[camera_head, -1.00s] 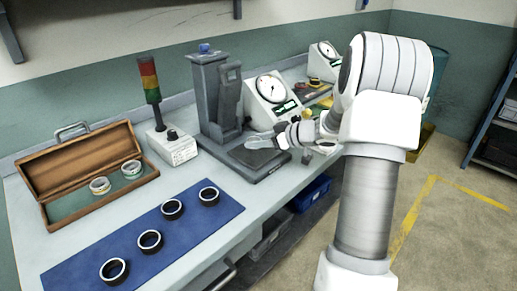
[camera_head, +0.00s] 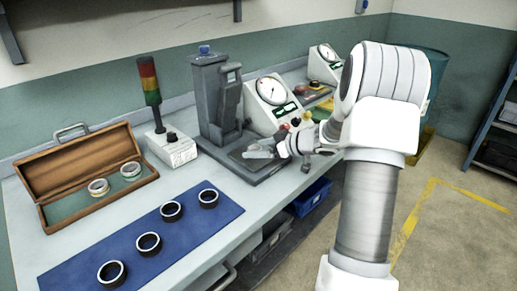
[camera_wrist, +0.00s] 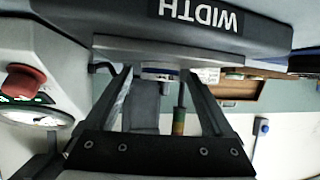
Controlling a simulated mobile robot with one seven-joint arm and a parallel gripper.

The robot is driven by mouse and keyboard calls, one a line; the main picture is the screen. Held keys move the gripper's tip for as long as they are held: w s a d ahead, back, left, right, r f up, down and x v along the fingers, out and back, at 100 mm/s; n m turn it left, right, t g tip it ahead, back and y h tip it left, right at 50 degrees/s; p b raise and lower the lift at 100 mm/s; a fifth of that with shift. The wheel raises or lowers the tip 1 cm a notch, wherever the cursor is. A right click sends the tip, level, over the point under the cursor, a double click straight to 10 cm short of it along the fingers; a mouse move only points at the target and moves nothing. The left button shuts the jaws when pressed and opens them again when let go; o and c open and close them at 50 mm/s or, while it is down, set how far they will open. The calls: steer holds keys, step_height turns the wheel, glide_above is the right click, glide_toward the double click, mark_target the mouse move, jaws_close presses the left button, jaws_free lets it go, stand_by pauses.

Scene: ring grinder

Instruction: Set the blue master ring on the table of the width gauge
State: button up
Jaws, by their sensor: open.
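The width gauge (camera_head: 212,105) is a dark grey column on a base with a flat table. In the wrist view, which is upside down, the base carries the label WIDTH (camera_wrist: 200,14). The blue master ring (camera_wrist: 160,72), pale with a blue band, shows there at the gauge table's surface (camera_wrist: 115,45), between my fingertips. My gripper (camera_wrist: 156,77) is open, with one finger on each side of the ring; I cannot tell whether either touches it. In the head view my gripper (camera_head: 262,151) is low over the gauge table, and the ring is not clearly visible.
An open wooden case (camera_head: 45,176) holds two pale rings (camera_head: 98,187). Several dark rings lie on a blue mat (camera_head: 190,237). A signal light (camera_head: 150,85) stands left of the gauge. A dial unit (camera_head: 270,100) and a red button (camera_wrist: 22,82) are close to my gripper.

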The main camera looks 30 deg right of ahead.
steer(key=shift+s+d+r, duration=0.2)
steer(key=shift+r, duration=0.15)
steer(key=p+v, duration=0.2)
steer(key=v, duration=0.9)
steer(key=shift+s+p, duration=0.2)
steer(key=shift+p, duration=0.15)
